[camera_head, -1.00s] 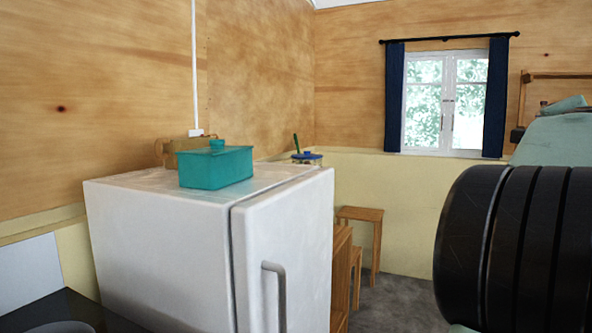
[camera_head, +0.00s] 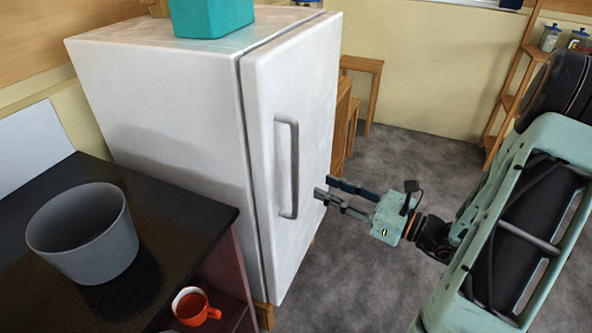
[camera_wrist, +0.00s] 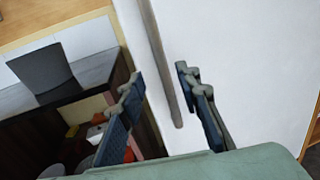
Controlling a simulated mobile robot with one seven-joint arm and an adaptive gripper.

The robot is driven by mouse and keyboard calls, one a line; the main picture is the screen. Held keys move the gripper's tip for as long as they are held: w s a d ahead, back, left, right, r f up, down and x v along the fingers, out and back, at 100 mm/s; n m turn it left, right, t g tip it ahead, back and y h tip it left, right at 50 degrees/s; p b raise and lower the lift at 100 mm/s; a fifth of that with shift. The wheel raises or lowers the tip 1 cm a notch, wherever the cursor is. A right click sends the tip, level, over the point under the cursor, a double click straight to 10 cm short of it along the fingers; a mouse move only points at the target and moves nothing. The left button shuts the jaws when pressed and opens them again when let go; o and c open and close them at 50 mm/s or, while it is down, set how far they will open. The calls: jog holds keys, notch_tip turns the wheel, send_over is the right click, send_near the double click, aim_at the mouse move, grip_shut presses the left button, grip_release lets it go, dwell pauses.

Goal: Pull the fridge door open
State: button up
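The white fridge (camera_head: 165,120) stands with its door (camera_head: 310,120) shut, or nearly so, facing right. A grey vertical bar handle (camera_head: 290,168) is fixed on the door. My gripper (camera_head: 323,188) is open and empty, to the right of the handle's lower part in the head view. In the wrist view the two fingers of my gripper (camera_wrist: 158,88) are spread apart, and the handle (camera_wrist: 160,60) shows in line with the gap between them. I cannot tell exactly how far the fingertips are from the handle; they look apart from it.
A dark counter (camera_head: 190,215) with a grey pot (camera_head: 82,235) stands left of the door. An orange mug (camera_head: 194,307) sits on a shelf below. A teal box (camera_head: 212,15) is on the fridge. Wooden stools (camera_head: 360,85) stand behind. The grey floor (camera_head: 420,160) right of the door is clear.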

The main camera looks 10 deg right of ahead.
jog(key=x, duration=1)
jog(key=shift+w, duration=0.1)
jog(key=shift+c, duration=0.4)
grip_shut()
